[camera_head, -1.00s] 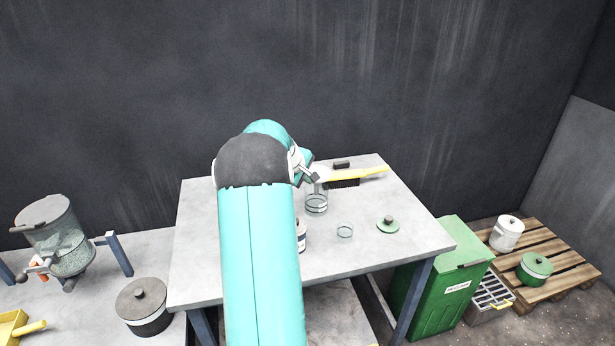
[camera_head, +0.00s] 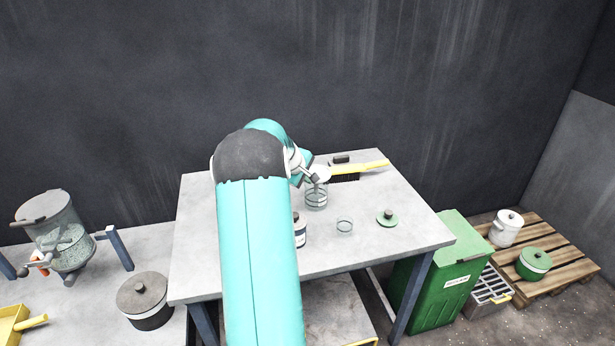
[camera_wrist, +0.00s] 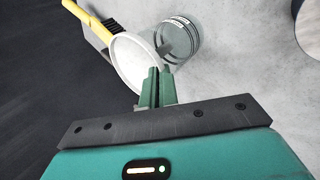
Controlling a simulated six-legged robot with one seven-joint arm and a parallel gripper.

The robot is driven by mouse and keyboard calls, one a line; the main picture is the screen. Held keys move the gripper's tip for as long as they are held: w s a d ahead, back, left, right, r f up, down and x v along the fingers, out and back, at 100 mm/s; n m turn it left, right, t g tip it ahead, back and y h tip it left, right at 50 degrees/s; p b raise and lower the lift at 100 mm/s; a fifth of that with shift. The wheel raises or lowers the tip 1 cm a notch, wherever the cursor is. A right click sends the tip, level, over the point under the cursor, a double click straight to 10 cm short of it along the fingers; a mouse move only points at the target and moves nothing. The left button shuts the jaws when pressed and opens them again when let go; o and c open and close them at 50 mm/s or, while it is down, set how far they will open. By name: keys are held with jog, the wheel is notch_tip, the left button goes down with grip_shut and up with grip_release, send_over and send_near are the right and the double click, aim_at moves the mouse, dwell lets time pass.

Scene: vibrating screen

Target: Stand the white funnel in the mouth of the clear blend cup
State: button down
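The white funnel (camera_wrist: 132,62) shows its round wide mouth in the wrist view, at the fingertips. In the head view the funnel (camera_head: 321,173) is at the end of my arm, just above and behind the clear blend cup (camera_head: 316,198). My gripper (camera_wrist: 157,75) is shut on the funnel's rim, its two green fingers close together. In the wrist view the clear cup (camera_wrist: 184,45) stands on the table beside the funnel, partly overlapped by it. The funnel's spout is mostly hidden, and I cannot tell whether it touches the cup.
A yellow-handled brush (camera_head: 362,168) lies behind the cup. A small glass dish (camera_head: 345,225), a green lid (camera_head: 387,218) and a white jar (camera_head: 299,232), partly behind my arm, are on the grey table (camera_head: 270,262). The table's front right is clear.

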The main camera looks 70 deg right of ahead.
jog(key=shift+f, duration=1.05)
jog(key=c, duration=1.6)
grip_release()
jog(key=shift+f, duration=0.15)
jog(key=shift+a, duration=0.1)
jog(key=shift+a, duration=0.1)
jog(key=v, duration=1.4)
jog(key=shift+r, duration=0.2)
